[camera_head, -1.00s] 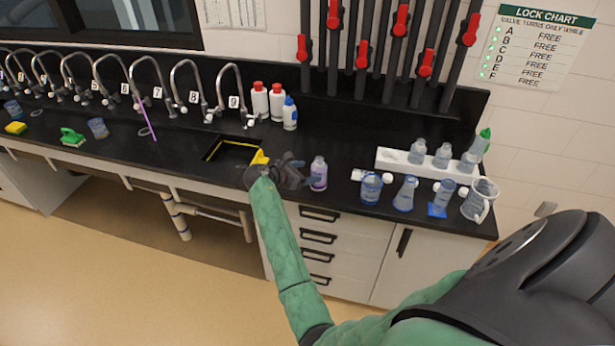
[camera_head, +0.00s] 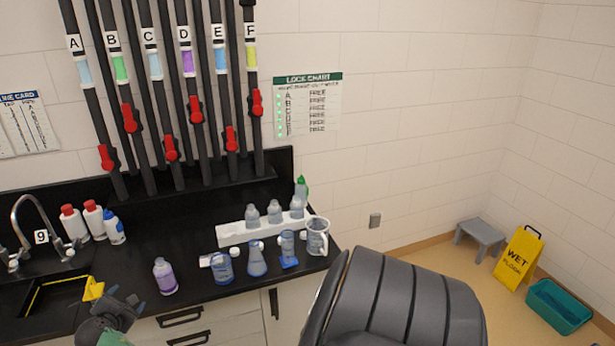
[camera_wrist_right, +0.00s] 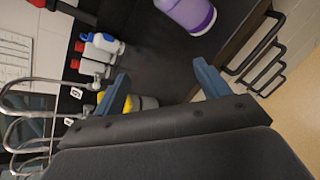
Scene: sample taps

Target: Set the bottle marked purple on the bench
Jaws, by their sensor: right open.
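The bottle with a purple band (camera_head: 165,277) stands upright on the black bench top, near its front edge. In the right wrist view the purple-banded bottle (camera_wrist_right: 190,13) shows at the top, beyond the fingertips and apart from them. My right gripper (camera_head: 127,304) is at the bench's front edge, left of and nearer than the bottle. In the right wrist view its two blue fingers (camera_wrist_right: 160,84) are spread with nothing between them. My left gripper is not in view.
White bottles (camera_head: 94,219) stand behind left. A yellow-edged sink opening (camera_head: 50,283) lies left. Drawer handles project below the bench edge.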

